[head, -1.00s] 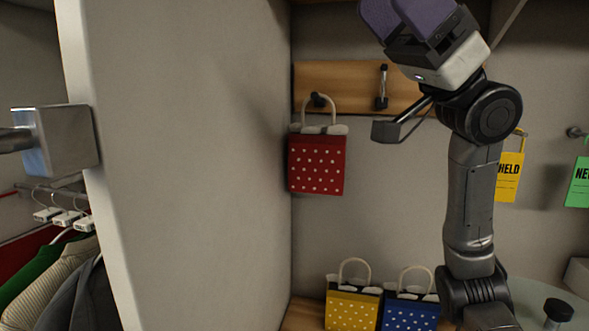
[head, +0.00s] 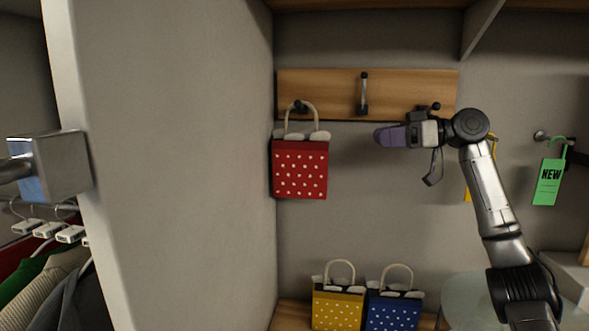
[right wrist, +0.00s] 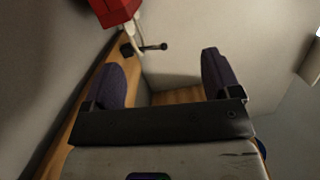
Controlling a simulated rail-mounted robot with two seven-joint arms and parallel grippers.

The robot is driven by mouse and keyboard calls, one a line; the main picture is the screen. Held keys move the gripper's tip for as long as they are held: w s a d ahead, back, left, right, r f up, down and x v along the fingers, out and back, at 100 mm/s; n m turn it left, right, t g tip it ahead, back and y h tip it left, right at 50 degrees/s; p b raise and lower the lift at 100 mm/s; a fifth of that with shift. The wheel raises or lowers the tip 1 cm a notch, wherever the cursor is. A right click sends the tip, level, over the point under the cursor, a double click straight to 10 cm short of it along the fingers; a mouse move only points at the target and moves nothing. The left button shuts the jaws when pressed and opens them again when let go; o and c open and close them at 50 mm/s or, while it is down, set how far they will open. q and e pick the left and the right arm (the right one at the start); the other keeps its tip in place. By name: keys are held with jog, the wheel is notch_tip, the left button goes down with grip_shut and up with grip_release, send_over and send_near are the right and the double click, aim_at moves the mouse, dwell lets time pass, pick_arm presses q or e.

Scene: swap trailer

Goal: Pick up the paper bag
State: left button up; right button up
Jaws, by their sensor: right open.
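A red paper bag (head: 300,168) with white dots hangs by its pale handle from the left hook of a wooden rack (head: 420,92). Part of the red bag also shows at the top left of the right wrist view (right wrist: 115,10). A yellow dotted bag (head: 338,308) and a blue dotted bag (head: 394,312) stand side by side on a low wooden surface. My right gripper (head: 390,136) is to the right of the red bag, apart from it, just below the rack. In the right wrist view its two purple fingers (right wrist: 165,85) are spread, with nothing between them. My left gripper is not in view.
A pale panel (head: 180,160) stands close on the left. A second hook (head: 363,92) is empty. A green tag (head: 548,182) hangs at the right.

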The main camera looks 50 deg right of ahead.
jog(key=n+t, duration=0.1)
send_near(316, 147)
jog(key=shift+y, duration=0.4)
jog(key=w+p, duration=0.2)
jog(key=w, duration=0.1)
jog(key=w+a+p, duration=0.1)
jog(key=w+p, duration=0.1)
jog(key=w, duration=0.1)
jog(key=w+a+f+p, duration=0.1)
jog(key=w+p, duration=0.1)
jog(key=w, duration=0.2)
jog(key=shift+p, duration=0.3)
jog(key=shift+w+a+f, duration=0.1)
jog(key=shift+w+f, duration=0.1)
jog(key=shift+w, duration=0.05)
jog(key=shift+c, duration=0.3)
jog(key=c, duration=1.2)
jog(key=shift+c, duration=0.4)
jog(key=shift+r, duration=0.1)
